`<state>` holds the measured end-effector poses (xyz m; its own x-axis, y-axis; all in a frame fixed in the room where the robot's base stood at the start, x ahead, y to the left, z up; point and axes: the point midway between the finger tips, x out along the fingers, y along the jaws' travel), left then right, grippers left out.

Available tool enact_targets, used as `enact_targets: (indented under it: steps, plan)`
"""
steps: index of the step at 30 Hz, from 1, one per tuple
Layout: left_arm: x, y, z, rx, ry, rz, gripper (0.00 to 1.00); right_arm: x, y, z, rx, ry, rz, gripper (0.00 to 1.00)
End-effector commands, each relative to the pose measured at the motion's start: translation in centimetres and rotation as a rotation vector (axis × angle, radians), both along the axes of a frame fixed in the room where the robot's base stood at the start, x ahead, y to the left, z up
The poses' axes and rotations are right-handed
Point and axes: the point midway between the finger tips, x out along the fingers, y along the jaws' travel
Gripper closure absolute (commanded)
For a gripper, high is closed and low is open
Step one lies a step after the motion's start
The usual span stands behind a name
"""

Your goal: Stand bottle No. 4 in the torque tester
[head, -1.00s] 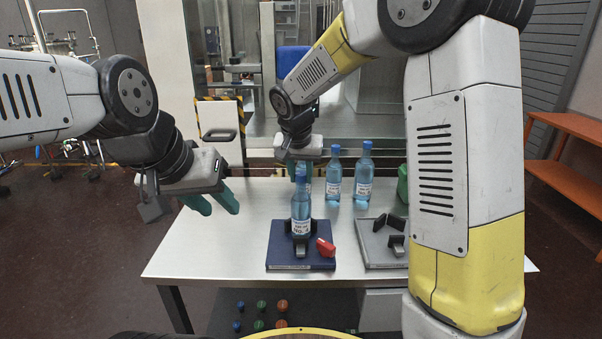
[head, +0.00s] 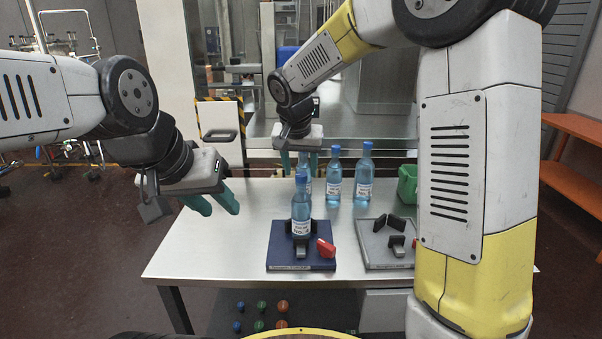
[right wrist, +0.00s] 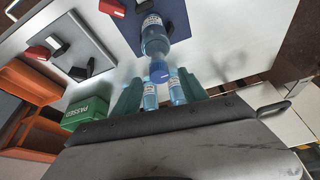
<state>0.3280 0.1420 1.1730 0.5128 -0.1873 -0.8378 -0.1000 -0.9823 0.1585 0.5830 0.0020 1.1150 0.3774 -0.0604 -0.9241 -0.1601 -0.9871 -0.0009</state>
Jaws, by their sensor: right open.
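A blue-capped bottle (head: 300,213) stands upright between black jaws on a navy base (head: 287,264) with a red lever (head: 325,248). Its label number is too small to read surely. A grey base (head: 380,258) with empty black jaws stands to its right, partly hidden by my arm. I cannot tell from markings which base is the torque tester. My right gripper (head: 299,161) is open, above and behind the standing bottle; the right wrist view shows its green fingers apart and the bottle's cap (right wrist: 159,72) beyond. My left gripper (head: 212,202) hangs empty at the table's left, fingers apart.
More similar bottles (head: 334,180) stand in a row at the back, one partly hidden behind the front bottle. A green box marked PASSED (right wrist: 85,113) is at the back right. The table's left part (head: 205,250) is clear. Colored round pieces (head: 262,306) lie below.

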Motion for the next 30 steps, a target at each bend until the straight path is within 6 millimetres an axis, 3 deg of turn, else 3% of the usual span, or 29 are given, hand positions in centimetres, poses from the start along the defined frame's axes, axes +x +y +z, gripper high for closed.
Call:
enact_targets:
  steps: [3, 9, 17, 20, 23, 27, 30]
  plan:
    - [0.0, 0.0, 0.0, 0.0, 0.0, 0.0, 0.64, -1.0, 0.2, 2.7, 0.002, -0.004, 0.002, 0.49]
    - [0.0, 0.0, 0.0, 0.0, 0.0, 0.0, 0.64, -2.5, 0.5, 6.3, 0.002, -0.003, 0.002, 0.49]
    - [0.0, 0.0, 0.0, 0.0, 0.0, 0.0, 0.64, -3.7, 0.0, 8.4, 0.004, 0.0, 0.003, 0.49]
    - [0.0, 0.0, 0.0, 0.0, 0.0, 0.0, 0.64, -5.3, -2.1, 9.1, 0.024, 0.002, 0.019, 0.49]
    - [0.0, 0.0, 0.0, 0.0, 0.0, 0.0, 0.64, -8.3, -5.5, 9.6, 0.06, 0.0, 0.054, 0.49]
    - [0.0, 0.0, 0.0, 0.0, 0.0, 0.0, 0.64, -14.1, -10.1, 9.4, 0.111, -0.026, 0.121, 0.49]
    - [0.0, 0.0, 0.0, 0.0, 0.0, 0.0, 0.64, -18.1, -12.3, 8.7, 0.138, -0.063, 0.163, 0.49]
